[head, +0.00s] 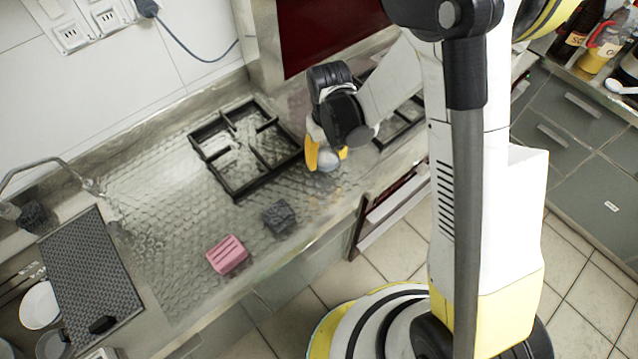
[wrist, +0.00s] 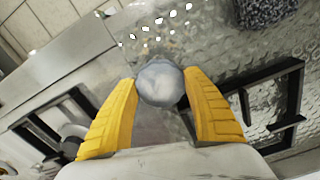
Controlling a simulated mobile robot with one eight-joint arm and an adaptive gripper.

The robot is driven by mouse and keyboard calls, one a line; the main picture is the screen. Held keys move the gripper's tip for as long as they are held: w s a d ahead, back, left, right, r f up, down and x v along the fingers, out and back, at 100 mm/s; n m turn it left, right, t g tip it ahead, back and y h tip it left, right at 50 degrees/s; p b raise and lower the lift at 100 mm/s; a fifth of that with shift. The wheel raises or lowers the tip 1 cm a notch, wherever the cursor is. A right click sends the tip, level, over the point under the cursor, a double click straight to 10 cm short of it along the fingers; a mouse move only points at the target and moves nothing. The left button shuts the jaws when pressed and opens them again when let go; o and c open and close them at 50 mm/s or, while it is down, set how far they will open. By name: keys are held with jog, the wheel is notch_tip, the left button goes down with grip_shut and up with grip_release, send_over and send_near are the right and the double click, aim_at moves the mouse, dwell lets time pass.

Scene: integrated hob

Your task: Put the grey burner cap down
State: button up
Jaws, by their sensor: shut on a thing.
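The grey burner cap (wrist: 161,83) is round and smooth and sits between the yellow fingertips of my gripper (wrist: 161,95) in the wrist view. In the head view the cap (head: 328,159) shows at the end of my gripper (head: 325,152), which points down. The gripper is shut on the cap. It is over the metal hob surface, just right of the left black pan grate (head: 262,185). I cannot tell how high the cap is above the surface.
A pink block (head: 227,255) and a dark grey sponge (head: 279,216) lie on the counter in front of the grate. A second black grate (head: 405,125) is behind my arm. Bare metal surface (head: 165,205) lies left of the left grate.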

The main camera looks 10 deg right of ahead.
aim_at(321, 184)
jog(key=s+a+f, duration=0.1)
jog(key=s+f, duration=0.1)
jog(key=s, duration=0.1)
jog(key=shift+a+b, duration=0.35)
jog(key=shift+f+b, duration=0.95)
jog(key=shift+f, duration=1.05)
jog(key=shift+f, duration=0.15)
jog(key=o, duration=1.3)
jog(key=shift+c, duration=0.2)
